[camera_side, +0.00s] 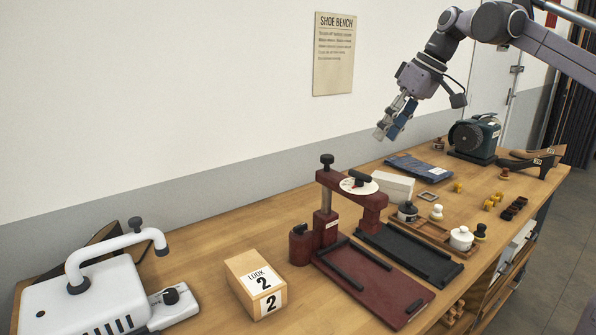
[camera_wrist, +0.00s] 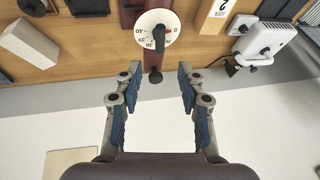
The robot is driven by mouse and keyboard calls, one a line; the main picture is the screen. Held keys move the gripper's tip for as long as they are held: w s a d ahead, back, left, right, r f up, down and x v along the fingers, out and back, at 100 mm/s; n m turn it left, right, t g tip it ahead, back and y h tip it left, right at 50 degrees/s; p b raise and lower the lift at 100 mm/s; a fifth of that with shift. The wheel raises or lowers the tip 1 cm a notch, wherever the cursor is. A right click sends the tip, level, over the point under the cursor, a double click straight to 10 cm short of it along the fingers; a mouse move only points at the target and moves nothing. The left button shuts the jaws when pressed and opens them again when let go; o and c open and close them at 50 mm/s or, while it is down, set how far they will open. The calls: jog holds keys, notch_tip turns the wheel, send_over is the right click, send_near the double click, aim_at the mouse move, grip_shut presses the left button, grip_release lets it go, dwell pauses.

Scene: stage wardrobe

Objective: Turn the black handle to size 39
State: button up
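The black handle (camera_side: 360,179) lies across a white numbered dial (camera_side: 347,188) on top of the dark red press (camera_side: 372,203). In the wrist view the handle (camera_wrist: 158,37) crosses the dial (camera_wrist: 147,22), lying roughly along the picture's vertical. Small numbers ring the dial; I cannot tell which one the handle points to. My gripper (camera_side: 388,131) is open and empty, high above the bench, behind and to the right of the dial. In the wrist view its fingers (camera_wrist: 160,75) are wide apart, below the dial in the picture and not touching the handle.
A black knob (camera_side: 327,160) tops the press's column; it shows between my fingers (camera_wrist: 155,76). A white box (camera_side: 392,187) stands right of the press and a wooden block marked 2 (camera_side: 256,284) to its left. A white machine (camera_side: 85,292) stands at far left.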

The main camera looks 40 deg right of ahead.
aim_at(360, 179)
jog(key=x, duration=1)
jog(key=shift+w+a+f, duration=0.1)
jog(key=shift+a+f, duration=0.1)
jog(key=shift+f, duration=0.1)
grip_shut()
